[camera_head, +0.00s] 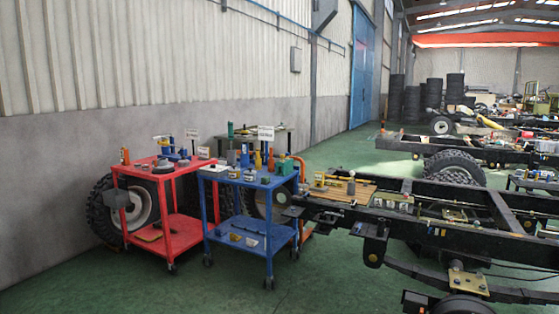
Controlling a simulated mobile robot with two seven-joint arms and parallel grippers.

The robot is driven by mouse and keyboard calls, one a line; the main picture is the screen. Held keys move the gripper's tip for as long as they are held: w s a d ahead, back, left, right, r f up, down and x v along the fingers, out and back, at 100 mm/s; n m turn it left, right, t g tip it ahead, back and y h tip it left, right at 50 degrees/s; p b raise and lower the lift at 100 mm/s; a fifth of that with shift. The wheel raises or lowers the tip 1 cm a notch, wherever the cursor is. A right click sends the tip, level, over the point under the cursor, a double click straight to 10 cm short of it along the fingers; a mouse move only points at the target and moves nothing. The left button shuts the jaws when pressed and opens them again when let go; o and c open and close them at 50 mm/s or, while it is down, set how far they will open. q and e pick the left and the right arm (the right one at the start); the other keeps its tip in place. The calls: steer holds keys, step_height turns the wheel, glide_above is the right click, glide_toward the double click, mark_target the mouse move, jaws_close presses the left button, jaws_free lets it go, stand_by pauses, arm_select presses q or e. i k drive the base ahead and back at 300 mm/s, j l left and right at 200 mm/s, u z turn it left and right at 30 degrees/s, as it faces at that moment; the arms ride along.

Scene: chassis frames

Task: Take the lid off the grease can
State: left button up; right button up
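I cannot tell which object is the grease can at this distance. Candidates are small items on top of the red cart (133,169) and the blue cart (218,185), both left of centre. A dark round thing (163,167) sits on the red cart's top. Small cans or tins (234,174) stand near the front of the blue cart's top, with bottles and a green box (284,166) behind and beside them. Whether any can has a lid on is too small to see. Neither of my grippers is in view.
Large tyres (103,212) stand behind the red cart by the wall. A black chassis frame (440,222) with a wooden board (340,191) on it fills the right side, close to the blue cart. Green floor (150,290) in front of the carts is clear.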

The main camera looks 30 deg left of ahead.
mark_target(235, 169)
steer(key=i+j+u, duration=0.25)
steer(key=i+j, duration=0.9)
steer(key=i+j+u, duration=0.2)
steer(key=i+j, duration=0.95)
steer(key=i+j+z, duration=0.3)
steer(key=i+j, duration=0.2)
steer(key=j, duration=0.15)
steer(key=i+j+z, duration=0.15)
steer(key=j, duration=0.2)
steer(key=i+j+z, duration=0.1)
steer(key=i+j, duration=0.15)
steer(key=j, duration=0.15)
steer(key=i+j+z, duration=0.15)
steer(key=j, duration=0.25)
